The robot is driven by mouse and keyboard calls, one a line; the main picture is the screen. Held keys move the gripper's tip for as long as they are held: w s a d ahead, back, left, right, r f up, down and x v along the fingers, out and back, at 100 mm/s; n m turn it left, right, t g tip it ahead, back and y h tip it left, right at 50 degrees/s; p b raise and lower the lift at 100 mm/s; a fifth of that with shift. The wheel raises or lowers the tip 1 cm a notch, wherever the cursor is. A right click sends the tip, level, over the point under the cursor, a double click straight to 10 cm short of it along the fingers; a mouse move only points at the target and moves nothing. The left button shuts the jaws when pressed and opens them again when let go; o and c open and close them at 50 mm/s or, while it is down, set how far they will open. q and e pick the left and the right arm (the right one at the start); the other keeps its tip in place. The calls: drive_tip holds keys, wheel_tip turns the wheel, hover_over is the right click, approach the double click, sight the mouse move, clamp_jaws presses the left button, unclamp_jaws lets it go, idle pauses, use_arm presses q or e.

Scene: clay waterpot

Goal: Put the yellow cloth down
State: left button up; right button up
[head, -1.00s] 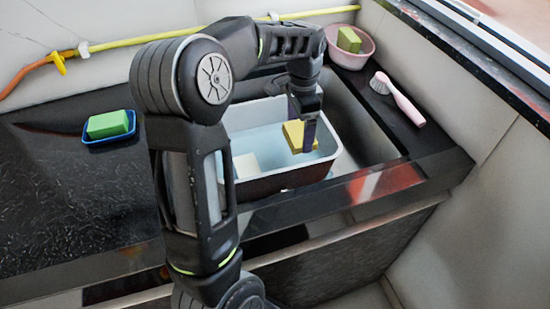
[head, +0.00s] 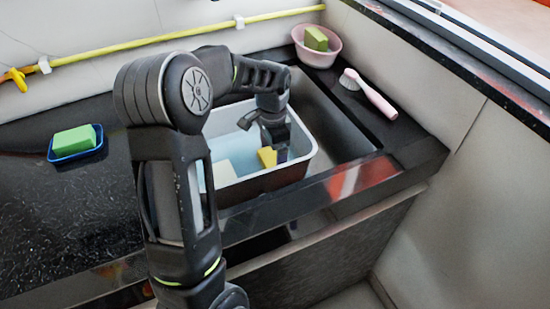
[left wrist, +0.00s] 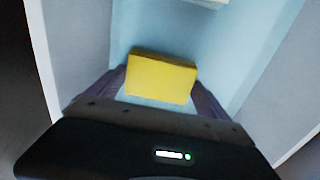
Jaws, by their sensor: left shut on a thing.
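The yellow cloth (head: 267,157) is a small yellow block-like piece inside the white-rimmed basin (head: 310,148), partly hidden by my left gripper (head: 281,152) in the head view. In the left wrist view the yellow cloth (left wrist: 160,78) sits between the two fingers of my left gripper (left wrist: 160,84), which is shut on it. Light blue shows around and beyond the cloth there. I cannot tell whether the cloth touches the basin's bottom. My right gripper is not in view.
A white block (head: 223,172) lies in the basin, left of the cloth. A green sponge (head: 74,140) sits on a blue tray (head: 76,156) at left. A pink bowl (head: 317,56) holds a green-yellow sponge (head: 316,39). A pink brush (head: 370,94) lies at right. The basin walls surround my gripper.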

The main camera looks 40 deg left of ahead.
sight(274, 159)
use_arm(q)
drive_tip(key=shift+f, duration=0.55)
drive_tip(key=shift+f, duration=0.2)
drive_tip(key=o, duration=1.1)
drive_tip(key=shift+r, duration=0.1)
wheel_tip(274, 159, up, 12)
drive_tip(key=shift+r+p, duration=0.15)
drive_tip(key=shift+p, duration=1.05)
